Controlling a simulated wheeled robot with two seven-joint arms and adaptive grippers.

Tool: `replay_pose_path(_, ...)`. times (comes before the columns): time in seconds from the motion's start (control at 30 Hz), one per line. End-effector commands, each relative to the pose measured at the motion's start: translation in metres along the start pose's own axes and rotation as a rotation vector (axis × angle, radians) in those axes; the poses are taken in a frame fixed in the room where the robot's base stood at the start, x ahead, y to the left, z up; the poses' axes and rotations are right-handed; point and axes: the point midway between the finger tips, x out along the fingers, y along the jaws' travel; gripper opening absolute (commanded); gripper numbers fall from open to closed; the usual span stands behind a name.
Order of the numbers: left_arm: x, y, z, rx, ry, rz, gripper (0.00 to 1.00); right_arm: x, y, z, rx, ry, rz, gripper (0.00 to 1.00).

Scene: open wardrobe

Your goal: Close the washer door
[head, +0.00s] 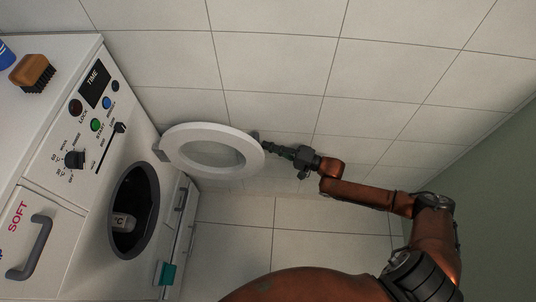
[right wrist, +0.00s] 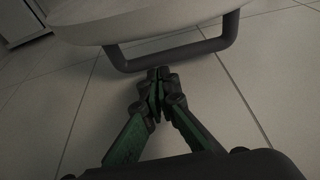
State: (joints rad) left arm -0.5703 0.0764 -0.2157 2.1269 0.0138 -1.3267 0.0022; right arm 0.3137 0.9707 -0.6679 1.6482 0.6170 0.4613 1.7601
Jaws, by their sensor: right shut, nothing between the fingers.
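The washer (head: 75,210) stands at the left in the head view with its dark round drum opening (head: 134,208) exposed. The washer door (head: 180,138), a white ring with a clear centre, is swung wide open on its hinge at the opening's upper right. My right gripper (head: 266,146) is shut and empty at the door's outer right edge. In the right wrist view the closed green fingertips (right wrist: 158,76) are just below the dark door handle (right wrist: 180,55); I cannot tell if they touch it. The door's white rim (right wrist: 140,22) shows above. My left gripper is out of view.
A wooden brush (head: 32,72) and a blue item (head: 6,54) sit on the washer top. A SOFT drawer with a grey handle (head: 32,248) is at lower left. A teal thing (head: 166,273) is at the washer's lower front. Tiled floor (head: 235,225) right of the washer is clear.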

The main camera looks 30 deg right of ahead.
Motion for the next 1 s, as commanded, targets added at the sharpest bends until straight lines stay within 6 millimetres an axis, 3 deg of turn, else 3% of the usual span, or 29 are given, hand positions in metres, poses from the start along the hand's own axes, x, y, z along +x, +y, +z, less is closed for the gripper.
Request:
replay_pose_path(0.03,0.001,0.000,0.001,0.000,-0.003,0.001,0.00,-0.008,0.004,0.012,0.008,0.000,0.005,0.00)
replay_pose_path(0.23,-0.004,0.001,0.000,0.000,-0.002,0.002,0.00,-0.014,0.002,0.031,0.003,-0.001,0.003,0.00)
replay_pose_path(0.83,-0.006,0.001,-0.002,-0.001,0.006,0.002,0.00,-0.018,0.001,0.036,0.002,0.005,0.003,0.00)
replay_pose_path(1.0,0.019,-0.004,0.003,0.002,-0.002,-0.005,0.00,-0.025,-0.001,0.039,0.003,0.025,0.002,0.00)
